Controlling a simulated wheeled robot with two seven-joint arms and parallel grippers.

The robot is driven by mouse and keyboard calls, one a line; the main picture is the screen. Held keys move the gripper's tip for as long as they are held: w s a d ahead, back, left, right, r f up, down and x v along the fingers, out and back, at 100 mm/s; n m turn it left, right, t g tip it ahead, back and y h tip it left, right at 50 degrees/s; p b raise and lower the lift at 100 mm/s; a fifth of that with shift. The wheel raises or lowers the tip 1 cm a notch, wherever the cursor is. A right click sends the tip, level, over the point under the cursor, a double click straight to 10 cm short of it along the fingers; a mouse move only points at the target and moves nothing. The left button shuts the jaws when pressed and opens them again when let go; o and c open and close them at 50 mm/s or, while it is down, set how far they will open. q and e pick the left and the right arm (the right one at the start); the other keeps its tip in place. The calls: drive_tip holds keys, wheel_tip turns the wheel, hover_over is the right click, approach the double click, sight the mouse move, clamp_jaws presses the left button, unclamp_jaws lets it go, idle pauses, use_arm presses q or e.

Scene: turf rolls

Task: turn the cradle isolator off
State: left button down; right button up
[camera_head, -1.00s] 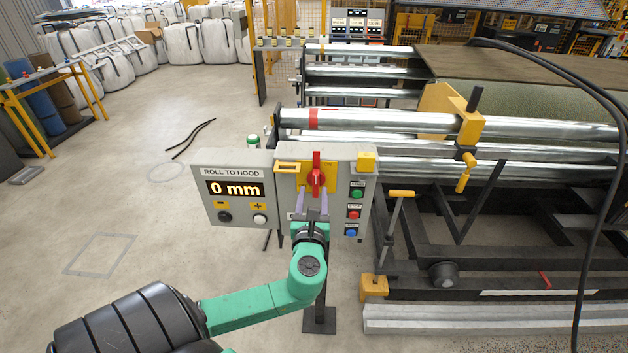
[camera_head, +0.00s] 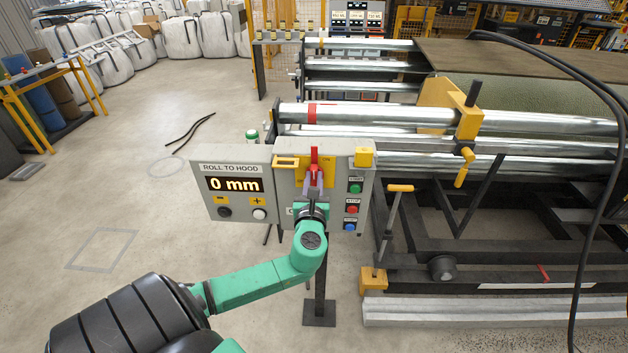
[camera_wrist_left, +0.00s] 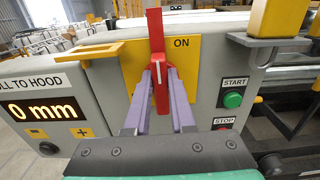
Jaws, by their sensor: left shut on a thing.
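The cradle isolator is a red handle (camera_head: 314,160) on a yellow plate (camera_wrist_left: 133,70) on the front of a grey control box (camera_head: 345,165). The handle points straight up, and the word ON shows beside it in the left wrist view (camera_wrist_left: 157,50). My left gripper (camera_head: 314,182) is in front of the box with its fingers around the lower part of the handle. In the left wrist view its two lilac fingers (camera_wrist_left: 160,92) are shut on the red handle. My right gripper is not in view.
A display box (camera_head: 234,185) reading 0 mm adjoins on the left. Start (camera_wrist_left: 232,100) and stop buttons are right of the handle. Steel rollers (camera_head: 390,115) stand behind; open floor lies left.

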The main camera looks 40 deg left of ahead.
use_arm(q)
drive_tip(key=shift+f+n, duration=0.1)
drive_tip(key=shift+n, duration=0.3)
drive_tip(key=n+b, duration=0.2)
drive_tip(key=n, duration=0.1)
drive_tip(key=shift+s+a+f+n, duration=0.15)
drive_tip(key=shift+a+n, duration=0.05)
drive_tip(key=shift+n, duration=0.1)
drive_tip(key=shift+s+a+f+n+b, duration=0.15)
drive_tip(key=shift+n+b, duration=1.2)
drive_tip(key=shift+n, duration=0.85)
drive_tip(key=shift+a+f+n+b, duration=0.15)
drive_tip(key=shift+n+b, duration=1.25)
drive_tip(key=shift+n, duration=0.8)
drive_tip(key=shift+s+f+n+b, duration=0.15)
drive_tip(key=shift+n+b, duration=1.2)
drive_tip(key=shift+n, duration=0.85)
drive_tip(key=shift+w, duration=0.1)
drive_tip(key=c, duration=0.8)
unclamp_jaws()
drive_tip(key=shift+o, duration=0.2)
